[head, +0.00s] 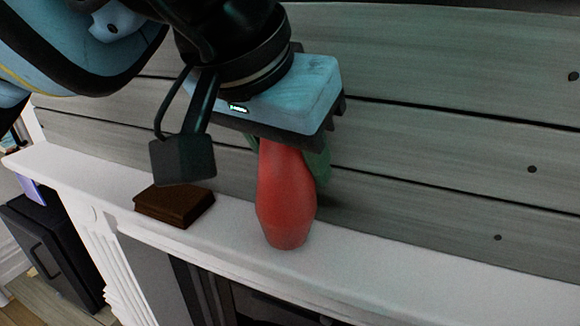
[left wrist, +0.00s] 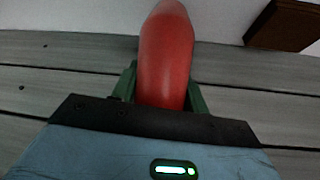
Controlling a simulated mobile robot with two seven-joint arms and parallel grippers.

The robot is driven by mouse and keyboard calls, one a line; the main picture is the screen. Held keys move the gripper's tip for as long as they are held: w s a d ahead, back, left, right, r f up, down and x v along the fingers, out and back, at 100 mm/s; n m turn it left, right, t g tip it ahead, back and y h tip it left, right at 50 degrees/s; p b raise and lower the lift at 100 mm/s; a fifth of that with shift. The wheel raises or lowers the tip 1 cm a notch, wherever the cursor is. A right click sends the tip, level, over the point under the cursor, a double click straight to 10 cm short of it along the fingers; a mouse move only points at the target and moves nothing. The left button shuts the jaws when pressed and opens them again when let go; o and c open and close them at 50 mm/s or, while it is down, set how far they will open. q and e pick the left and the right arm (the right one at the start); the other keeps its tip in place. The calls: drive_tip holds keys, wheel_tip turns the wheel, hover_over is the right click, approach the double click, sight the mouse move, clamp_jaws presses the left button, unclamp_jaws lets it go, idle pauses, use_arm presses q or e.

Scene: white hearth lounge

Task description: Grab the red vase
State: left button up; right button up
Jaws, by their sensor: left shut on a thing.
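The red vase (head: 286,200) stands upright, or nearly so, on the white mantel in the head view. My left gripper (head: 291,155) comes down from above and is shut on the upper part of the vase. Its body hides the vase's top. In the left wrist view the red vase (left wrist: 166,60) runs between the two green fingers of my left gripper (left wrist: 162,88), one on each side. I cannot tell whether the vase's base is lifted off the mantel. My right gripper is not in view.
The white mantel (head: 400,275) runs along a grey plank wall (head: 440,150) close behind the vase. A brown wooden box or book (head: 174,205) lies to the left of the vase, and it also shows in the left wrist view (left wrist: 283,25). The mantel to the right is clear.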

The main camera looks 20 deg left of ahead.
use_arm(q)
drive_tip(key=s+a+r, duration=0.2)
drive_tip(key=s+a, duration=0.2)
drive_tip(key=a, duration=0.3)
drive_tip(key=s+a+r+b, duration=0.1)
drive_tip(key=s+a+r, duration=0.1)
drive_tip(key=a, duration=0.5)
drive_tip(key=shift+s, duration=0.85)
drive_tip(key=shift+r, duration=0.1)
